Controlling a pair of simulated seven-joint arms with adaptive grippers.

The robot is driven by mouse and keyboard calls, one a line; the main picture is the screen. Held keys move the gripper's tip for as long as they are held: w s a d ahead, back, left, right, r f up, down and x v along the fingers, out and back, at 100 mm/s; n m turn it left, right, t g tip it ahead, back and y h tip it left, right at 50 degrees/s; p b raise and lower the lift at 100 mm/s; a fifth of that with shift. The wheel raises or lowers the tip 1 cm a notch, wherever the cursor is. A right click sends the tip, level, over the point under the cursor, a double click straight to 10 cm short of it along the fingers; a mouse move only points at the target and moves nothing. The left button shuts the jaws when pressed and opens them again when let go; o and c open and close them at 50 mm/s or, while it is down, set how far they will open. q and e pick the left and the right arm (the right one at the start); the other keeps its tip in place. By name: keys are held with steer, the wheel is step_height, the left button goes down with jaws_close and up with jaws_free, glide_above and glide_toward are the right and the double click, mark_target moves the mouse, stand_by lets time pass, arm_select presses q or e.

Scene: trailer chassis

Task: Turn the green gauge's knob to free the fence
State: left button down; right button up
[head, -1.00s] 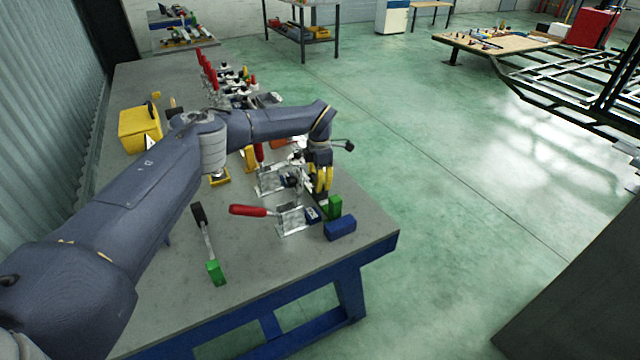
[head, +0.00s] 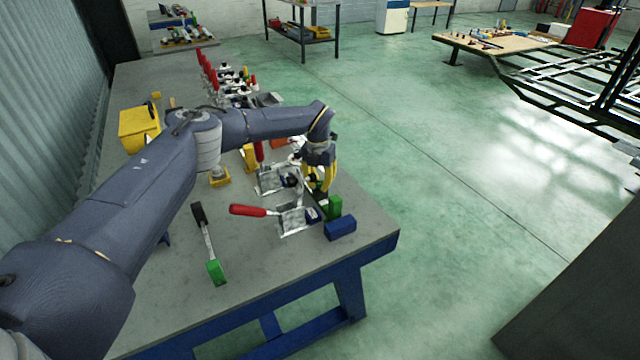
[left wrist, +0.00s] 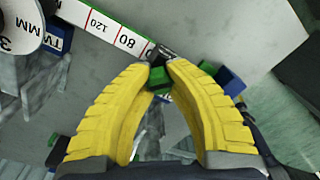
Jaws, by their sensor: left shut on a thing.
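My left gripper (head: 322,196) points down near the table's right edge. In the left wrist view its yellow fingertips (left wrist: 160,66) meet on a small dark piece, which looks like the green gauge's knob (left wrist: 162,51). A green part (left wrist: 158,79) shows between the fingers just below it. In the head view the fingers and arm hide most of the gauge. I cannot tell the fence apart. My right gripper is not in view.
A green block (head: 334,207) and a blue block (head: 340,229) stand close beside the gripper. A red-handled clamp (head: 248,210) lies to its left. A black-handled tool with a green end (head: 216,272) lies nearer. Several red-handled clamps (head: 205,72) stand farther back. The table's front is mostly clear.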

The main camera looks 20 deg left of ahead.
mark_target(319, 183)
arm_select(q)
steer(key=n, duration=0.4)
steer(key=shift+n, duration=2.2)
steer(key=c, duration=1.1)
jaws_free()
step_height(319, 183, up, 12)
steer(key=shift+s+a, duration=0.15)
steer(key=shift+a, duration=0.1)
steer(key=shift+d, duration=0.1)
